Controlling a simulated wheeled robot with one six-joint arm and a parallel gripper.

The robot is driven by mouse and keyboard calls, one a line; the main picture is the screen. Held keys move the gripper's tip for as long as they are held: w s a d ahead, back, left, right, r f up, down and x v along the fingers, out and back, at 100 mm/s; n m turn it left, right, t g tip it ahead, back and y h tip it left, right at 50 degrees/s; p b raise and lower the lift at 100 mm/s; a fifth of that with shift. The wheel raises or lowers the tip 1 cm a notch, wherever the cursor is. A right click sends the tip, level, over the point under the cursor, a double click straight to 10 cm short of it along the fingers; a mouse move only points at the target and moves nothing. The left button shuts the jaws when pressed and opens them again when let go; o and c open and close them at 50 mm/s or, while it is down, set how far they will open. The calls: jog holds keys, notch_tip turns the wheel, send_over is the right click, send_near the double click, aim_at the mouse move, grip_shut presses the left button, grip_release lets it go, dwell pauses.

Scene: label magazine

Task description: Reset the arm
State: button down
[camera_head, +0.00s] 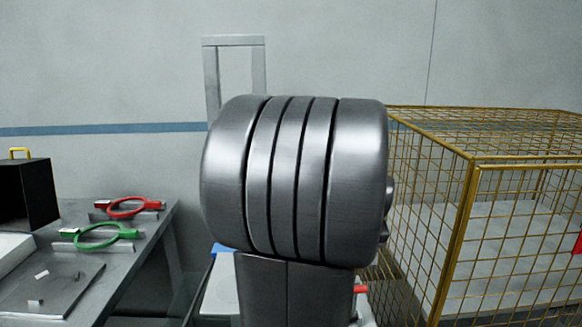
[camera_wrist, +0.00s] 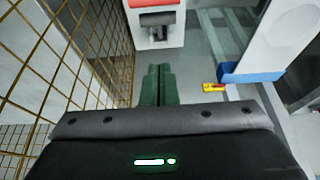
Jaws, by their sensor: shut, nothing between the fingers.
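My gripper (camera_wrist: 157,86) shows in the wrist view as two dark green fingers side by side and touching, with nothing between them. It is shut and points toward a white box-shaped unit (camera_wrist: 172,37) with a red top and a dark slot. In the head view my large grey arm joint fills the middle, and my gripper is hidden there.
A yellow wire cage (camera_head: 461,230) stands close on the right in the head view and along the left in the wrist view (camera_wrist: 50,50). A grey table (camera_head: 140,255) at left holds red (camera_head: 127,213) and green (camera_head: 80,241) ringed items and a black box (camera_head: 38,190).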

notch_tip(320, 180, down, 5)
jog(key=shift+w+f+b, duration=0.1)
jog(key=shift+b, duration=0.9)
jog(key=shift+s+f+b, duration=0.45)
jog(key=shift+f+b, duration=0.1)
jog(key=shift+f, duration=0.05)
jog(key=shift+r, duration=0.1)
